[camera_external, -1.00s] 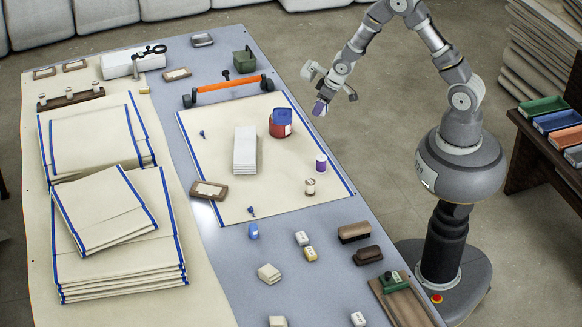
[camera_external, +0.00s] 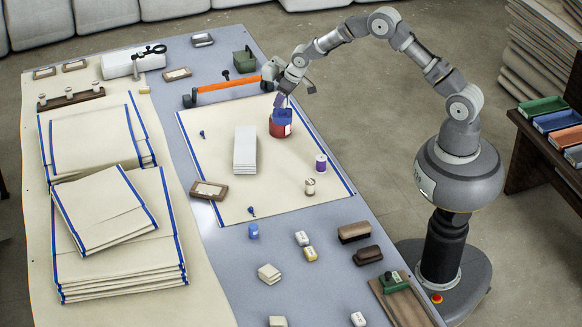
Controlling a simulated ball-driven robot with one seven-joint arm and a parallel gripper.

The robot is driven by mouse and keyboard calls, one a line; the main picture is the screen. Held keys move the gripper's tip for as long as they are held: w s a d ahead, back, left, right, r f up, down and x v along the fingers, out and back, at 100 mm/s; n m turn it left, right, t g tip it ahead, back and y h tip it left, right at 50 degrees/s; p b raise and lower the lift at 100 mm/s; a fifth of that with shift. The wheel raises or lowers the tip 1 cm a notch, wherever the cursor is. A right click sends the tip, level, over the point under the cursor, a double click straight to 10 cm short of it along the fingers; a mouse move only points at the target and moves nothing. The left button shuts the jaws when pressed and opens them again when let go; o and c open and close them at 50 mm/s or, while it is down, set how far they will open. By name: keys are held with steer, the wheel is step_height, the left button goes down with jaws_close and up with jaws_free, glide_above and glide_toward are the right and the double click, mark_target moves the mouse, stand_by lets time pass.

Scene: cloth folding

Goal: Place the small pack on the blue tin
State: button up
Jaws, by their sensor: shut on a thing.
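A white stack (camera_external: 245,150) lies left of the tin. A purple-and-white spool (camera_external: 321,163) stands to the right and nearer. An orange bar (camera_external: 228,86) lies behind, with a green box (camera_external: 243,60) beyond.

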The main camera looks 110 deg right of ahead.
step_height(320, 180, down, 4)
steer(key=shift+r+b, duration=0.2)
steer(key=shift+b, duration=0.6)
steer(key=shift+r, duration=0.2)
steer(key=o, duration=1)
steer(key=shift+f, duration=0.15)
